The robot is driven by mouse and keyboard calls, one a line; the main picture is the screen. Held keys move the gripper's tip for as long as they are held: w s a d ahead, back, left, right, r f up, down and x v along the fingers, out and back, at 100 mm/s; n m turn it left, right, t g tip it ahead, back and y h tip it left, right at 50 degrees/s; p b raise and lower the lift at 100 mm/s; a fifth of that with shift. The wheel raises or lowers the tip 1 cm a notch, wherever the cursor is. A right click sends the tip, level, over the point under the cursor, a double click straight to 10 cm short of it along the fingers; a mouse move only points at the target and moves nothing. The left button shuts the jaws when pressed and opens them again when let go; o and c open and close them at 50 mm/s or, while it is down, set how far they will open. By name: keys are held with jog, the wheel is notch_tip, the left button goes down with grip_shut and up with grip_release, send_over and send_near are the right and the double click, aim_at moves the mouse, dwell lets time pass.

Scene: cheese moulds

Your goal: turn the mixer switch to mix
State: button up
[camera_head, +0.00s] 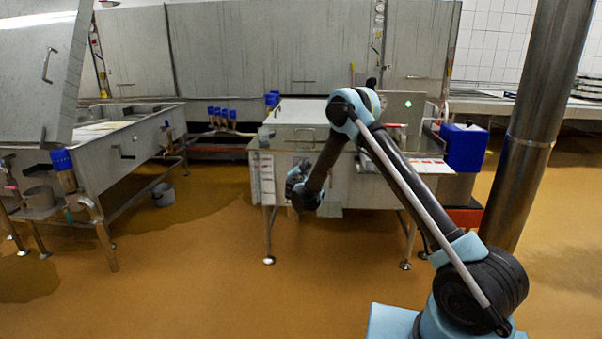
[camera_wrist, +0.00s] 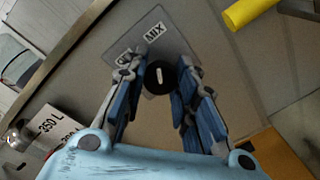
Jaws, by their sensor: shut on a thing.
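The mixer switch (camera_wrist: 160,78) is a round dark knob with a short white mark, on a grey plate (camera_wrist: 180,48) in the wrist view. A "MIX" label (camera_wrist: 155,32) sits above the knob in that picture, and a second label, partly hidden, sits to its left. The white mark stands nearly upright in the picture, roughly in line with MIX. My gripper (camera_wrist: 158,82) is shut on the knob, one blue-padded finger on each side. In the head view my arm's end is low at the front of the middle metal vat (camera_head: 350,190); the switch cannot be made out there.
A yellow cylinder (camera_wrist: 250,13) is at the wrist view's upper right. A "350 L" label (camera_wrist: 48,125) is at lower left. In the head view, another vat (camera_head: 105,150) stands left, a blue box (camera_head: 464,147) and steel column (camera_head: 535,120) right. The floor in front is clear.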

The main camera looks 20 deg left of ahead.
jog(key=shift+d+f, duration=0.1)
jog(key=shift+d, duration=0.2)
jog(key=o, duration=1.1)
jog(key=shift+a, duration=0.1)
jog(key=v, duration=1.1)
jog(key=shift+s, duration=0.45)
jog(key=shift+s, duration=0.1)
